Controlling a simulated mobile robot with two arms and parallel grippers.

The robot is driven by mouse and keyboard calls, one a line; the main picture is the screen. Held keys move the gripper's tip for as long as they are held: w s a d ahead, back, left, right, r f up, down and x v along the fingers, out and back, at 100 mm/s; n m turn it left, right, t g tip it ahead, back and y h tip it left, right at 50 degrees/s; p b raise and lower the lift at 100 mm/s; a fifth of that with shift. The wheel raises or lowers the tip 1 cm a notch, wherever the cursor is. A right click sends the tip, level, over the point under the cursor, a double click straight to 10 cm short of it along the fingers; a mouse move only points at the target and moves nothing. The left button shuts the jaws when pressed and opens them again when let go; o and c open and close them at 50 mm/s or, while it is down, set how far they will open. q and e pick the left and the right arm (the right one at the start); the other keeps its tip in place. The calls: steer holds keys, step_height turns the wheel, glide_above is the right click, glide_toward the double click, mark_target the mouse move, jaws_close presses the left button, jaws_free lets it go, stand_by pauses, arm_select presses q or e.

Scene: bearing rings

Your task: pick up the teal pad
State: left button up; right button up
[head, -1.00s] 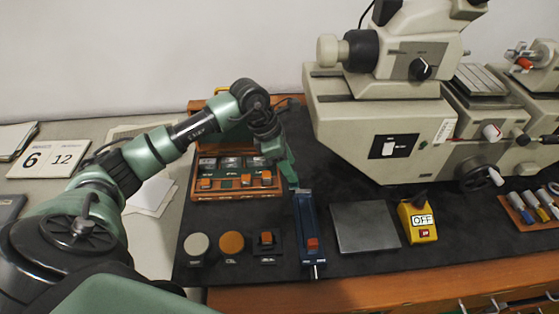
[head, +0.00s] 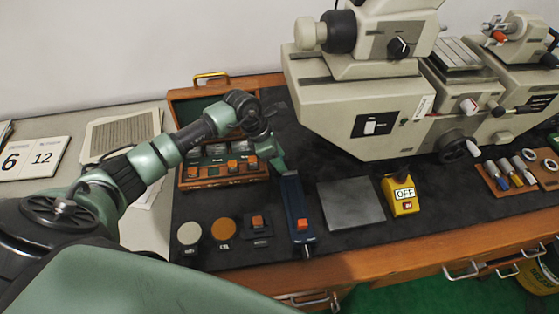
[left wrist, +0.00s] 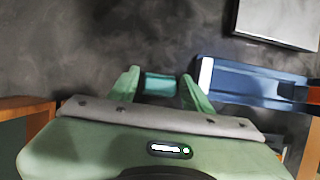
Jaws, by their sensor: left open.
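The teal pad (left wrist: 160,84) shows in the left wrist view as a small blue-green block on the dark mat (left wrist: 90,55). My left gripper (left wrist: 160,77) is open, with one green finger on each side of the pad. I cannot tell whether the fingers touch it. In the head view my left gripper (head: 279,164) is low over the mat, just behind the blue slide tool (head: 299,213); the pad cannot be made out there. My right gripper is out of view.
The blue tool (left wrist: 250,84) lies close to the right finger. A wooden box (head: 222,176) of orange-marked blocks stands left of the gripper. A grey plate (head: 350,203), a yellow OFF box (head: 401,194) and a large beige machine (head: 365,115) are to the right.

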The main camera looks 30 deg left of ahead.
arm_select(q)
jaws_close()
